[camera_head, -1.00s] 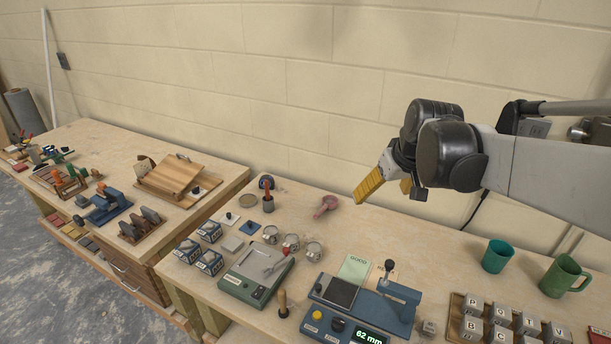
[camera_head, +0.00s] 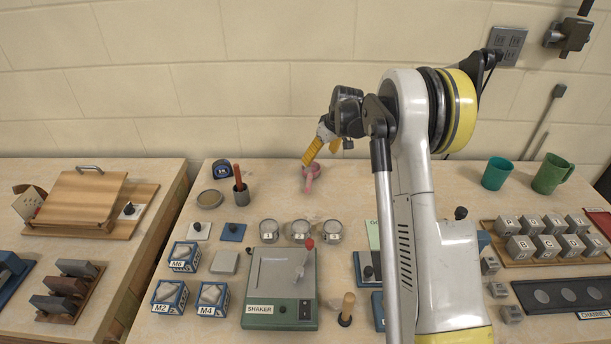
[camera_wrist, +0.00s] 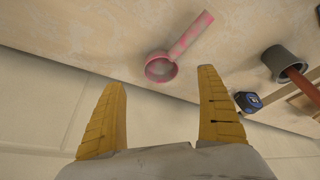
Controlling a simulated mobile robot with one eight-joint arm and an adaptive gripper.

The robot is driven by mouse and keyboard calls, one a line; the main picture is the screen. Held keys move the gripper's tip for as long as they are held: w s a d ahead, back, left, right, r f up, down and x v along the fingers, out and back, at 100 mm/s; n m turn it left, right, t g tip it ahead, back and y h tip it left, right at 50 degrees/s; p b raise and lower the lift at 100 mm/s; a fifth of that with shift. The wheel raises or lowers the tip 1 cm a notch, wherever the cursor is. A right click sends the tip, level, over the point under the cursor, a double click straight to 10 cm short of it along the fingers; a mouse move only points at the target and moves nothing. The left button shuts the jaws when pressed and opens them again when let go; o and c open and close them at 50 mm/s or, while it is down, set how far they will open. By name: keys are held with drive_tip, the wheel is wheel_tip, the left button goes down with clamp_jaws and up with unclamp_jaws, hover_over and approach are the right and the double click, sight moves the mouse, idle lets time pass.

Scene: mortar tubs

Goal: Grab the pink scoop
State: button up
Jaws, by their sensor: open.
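The pink scoop (camera_head: 312,174) lies on the wooden bench top near its back edge, with a round cup and a straight handle. In the wrist view the scoop's cup (camera_wrist: 160,68) sits beyond the gap between my fingers, and its handle points up and to the right. My gripper (camera_head: 309,155) is above the back of the bench, close to the scoop in the head view. In the wrist view its two yellow fingers (camera_wrist: 163,88) are spread wide with nothing between them. The scoop appears apart from both fingers.
A grey pot (camera_head: 241,195) with a red-handled tool and a blue tape measure (camera_head: 222,168) stand left of the scoop. Several metal cups (camera_head: 300,231) and the green shaker (camera_head: 281,290) are in front. Teal (camera_head: 497,173) and green mugs (camera_head: 552,174) stand right. The wall is close behind.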

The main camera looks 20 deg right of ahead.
sight(313, 168)
drive_tip(key=b+x, duration=0.1)
drive_tip(key=x, duration=0.3)
drive_tip(key=shift+f, duration=0.1)
drive_tip(key=b+x, duration=0.2)
drive_tip(key=x, duration=0.3)
drive_tip(key=shift+w, duration=0.15)
drive_tip(key=c, duration=1.4)
